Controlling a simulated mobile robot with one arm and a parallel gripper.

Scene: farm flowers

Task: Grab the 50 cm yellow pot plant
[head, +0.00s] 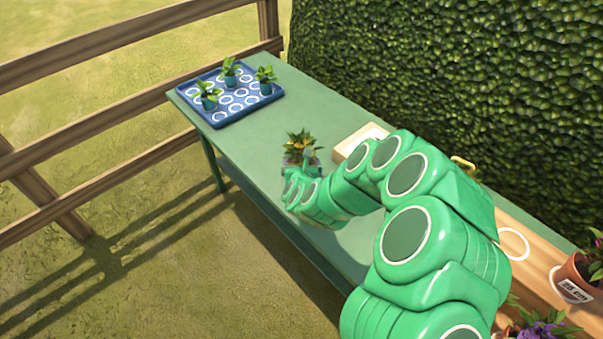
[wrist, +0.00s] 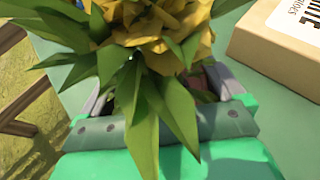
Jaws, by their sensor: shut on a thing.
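A potted plant with yellow flowers and green leaves (head: 301,143) is at the end of my arm over the green table. In the wrist view its yellow bloom (wrist: 160,35) and long leaves fill the top middle. My gripper (head: 300,162) is shut on the plant, with a finger on each side below the leaves. The pot itself is mostly hidden by the leaves and my gripper. I cannot tell whether it touches the table.
A blue tray (head: 213,116) with several small seedlings stands at the table's far left. A wooden box (head: 352,143) is right of the plant. Terracotta-potted plants (head: 575,278) are at lower right. A hedge (head: 440,70) runs behind the green table (head: 262,123).

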